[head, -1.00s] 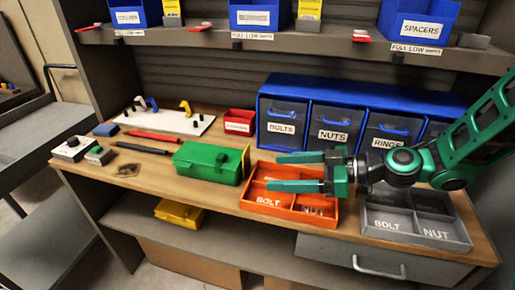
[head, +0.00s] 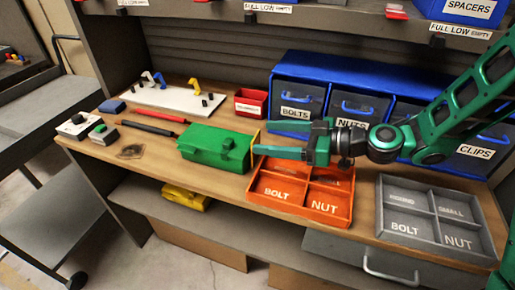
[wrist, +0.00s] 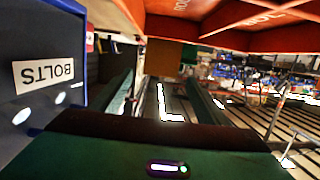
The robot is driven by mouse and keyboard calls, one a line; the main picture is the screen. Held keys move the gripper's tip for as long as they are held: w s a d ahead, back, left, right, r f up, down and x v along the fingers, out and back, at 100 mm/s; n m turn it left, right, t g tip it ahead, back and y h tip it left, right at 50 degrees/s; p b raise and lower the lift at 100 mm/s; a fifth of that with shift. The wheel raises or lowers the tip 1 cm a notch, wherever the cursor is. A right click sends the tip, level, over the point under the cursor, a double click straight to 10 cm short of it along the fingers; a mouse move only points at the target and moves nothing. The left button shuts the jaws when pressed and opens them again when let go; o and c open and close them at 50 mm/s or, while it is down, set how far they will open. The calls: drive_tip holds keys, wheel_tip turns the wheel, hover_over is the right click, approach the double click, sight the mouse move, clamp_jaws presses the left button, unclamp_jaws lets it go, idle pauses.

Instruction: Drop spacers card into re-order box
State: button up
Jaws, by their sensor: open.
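The blue SPACERS bin (head: 468,9) is partly in view on the upper shelf at top right. I cannot make out a spacers card in the current views. A small red box (head: 250,103) stands at the back of the bench; it looks like the re-order box, but its label is too small to read. My gripper (head: 264,138) is open above the bench, in front of the BOLTS drawer, its fingers pointing left and short of the red box. No card shows between the fingers. In the wrist view, the gripper (wrist: 165,100) fingers are also apart.
A green case (head: 215,148) lies left of my gripper, and an orange divided tray (head: 262,203) lies below it. A grey divided tray (head: 388,226) is at right. The blue drawer unit (head: 340,70) stands close behind my gripper. A white board (head: 150,97) is at back left.

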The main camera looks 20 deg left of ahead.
sight(257, 136)
drive_tip(key=shift+f+x, duration=0.2)
drive_tip(key=shift+x, duration=2.15)
drive_tip(key=shift+d, duration=0.1)
drive_tip(key=shift+c, duration=0.6)
drive_tip(key=c, duration=1.1)
drive_tip(key=shift+r, duration=0.1)
